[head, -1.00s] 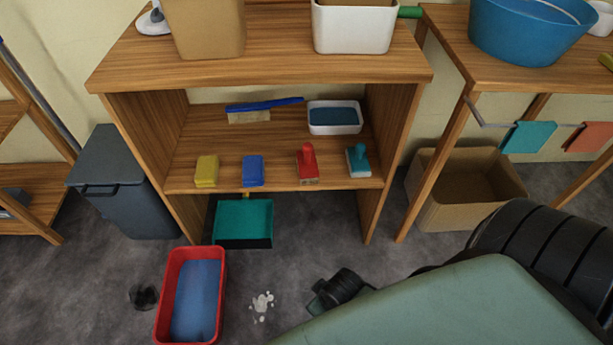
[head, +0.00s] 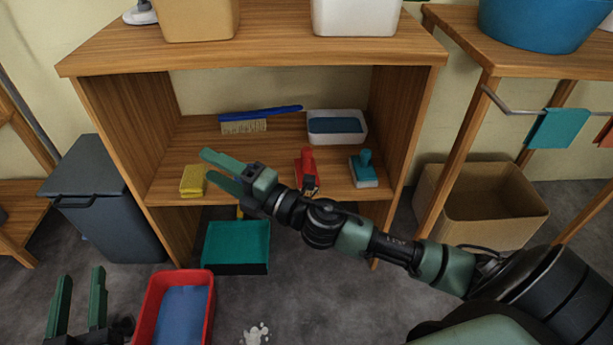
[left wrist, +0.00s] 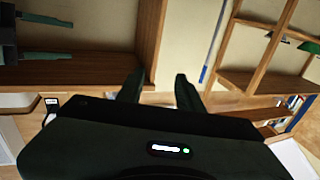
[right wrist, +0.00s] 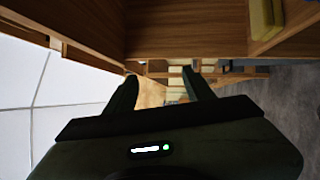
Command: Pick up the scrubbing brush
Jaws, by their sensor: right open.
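Which one is the scrubbing brush I cannot tell for sure. My right gripper (head: 207,165) is open and empty, at the shelf's front left, pointing left, clear of all three. My right arm hides the lower part of the red brush. My left gripper (head: 81,272) is open and empty, low at the left; its fingers also show in the left wrist view (left wrist: 157,82).
A yellow sponge (head: 193,180) lies by my right fingertips; the blue sponge is hidden behind my gripper. A white tub (head: 353,137) stands at the back right of the shelf. Below are a teal dustpan (head: 235,243), a red basin (head: 207,310) and a grey bin (head: 90,185).

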